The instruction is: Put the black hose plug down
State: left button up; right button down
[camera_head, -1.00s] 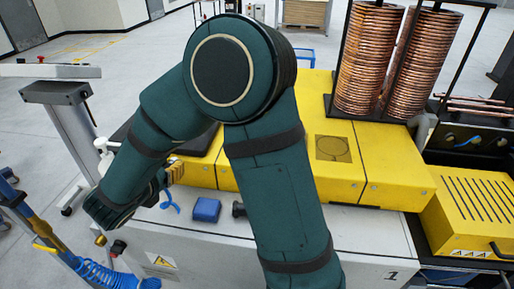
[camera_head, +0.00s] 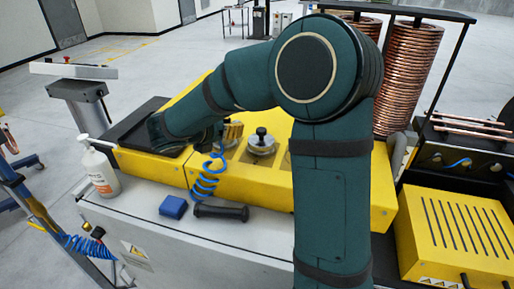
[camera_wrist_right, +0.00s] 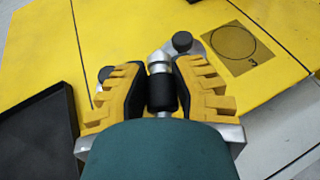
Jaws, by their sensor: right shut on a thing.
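The black hose plug (camera_wrist_right: 161,92) is between the yellow fingers of my right gripper in the right wrist view, with a metal end showing beyond it. My right gripper (camera_head: 232,132) is shut on it above the yellow machine top in the head view, partly hidden by my own arm. A blue coiled hose (camera_head: 207,178) hangs below the gripper in the head view. My left gripper is not in view.
A black cylindrical thing (camera_head: 220,211) and a blue block (camera_head: 173,207) lie on the light worktop. A white bottle (camera_head: 99,170) stands at the left. A black tray (camera_head: 150,125) and a round black-knobbed part (camera_head: 261,143) are close to the gripper. Copper coils (camera_head: 417,72) stand behind right.

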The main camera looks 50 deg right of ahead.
jog(key=shift+s+d+r, duration=0.2)
jog(key=shift+s+d, duration=0.05)
jog(key=shift+d, duration=0.15)
jog(key=shift+s+d+f, duration=0.1)
jog(key=shift+d, duration=0.05)
notch_tip(320, 180, down, 6)
jog(key=shift+f+b, duration=0.35)
jog(key=shift+f, duration=1.55)
jog(key=shift+f, duration=0.15)
jog(key=c, duration=0.9)
grip_release()
jog(key=shift+o, duration=0.2)
